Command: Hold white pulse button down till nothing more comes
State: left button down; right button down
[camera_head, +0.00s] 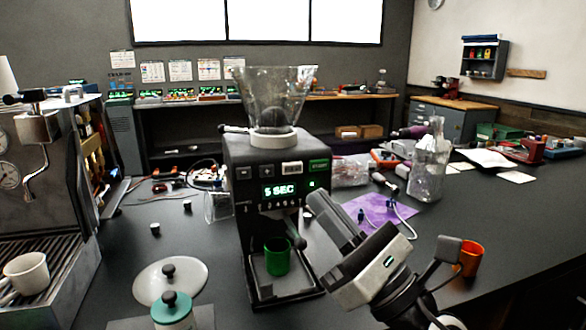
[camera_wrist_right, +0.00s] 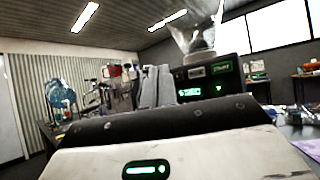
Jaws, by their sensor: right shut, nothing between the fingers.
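The black grinder (camera_head: 265,215) stands on the dark bench with a clear hopper on top. Its white pulse button (camera_head: 292,168) is on the upper front panel, left of the green start button (camera_head: 319,166). The display (camera_head: 280,189) reads "5 SEC". A green cup (camera_head: 277,257) sits under the spout. My right gripper (camera_head: 316,206) is shut and empty, in front of and below the panel's right side, apart from the white button. The right wrist view also shows the white button (camera_wrist_right: 196,73), right of the grey fingers (camera_wrist_right: 158,86). My left gripper is not in view.
An espresso machine (camera_head: 45,190) with a white cup stands at the left.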

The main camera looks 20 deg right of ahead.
aim_at(292, 168)
jog(key=w+b, duration=0.1)
jog(key=w, duration=0.7)
jog(key=shift+w+a, duration=0.15)
jog(key=shift+w, duration=0.05)
jog(key=shift+w, duration=0.2)
dwell(1.7)
jog(key=shift+w+b, duration=0.25)
jog(key=shift+b, duration=0.05)
jog(key=shift+w, duration=0.35)
dwell(4.5)
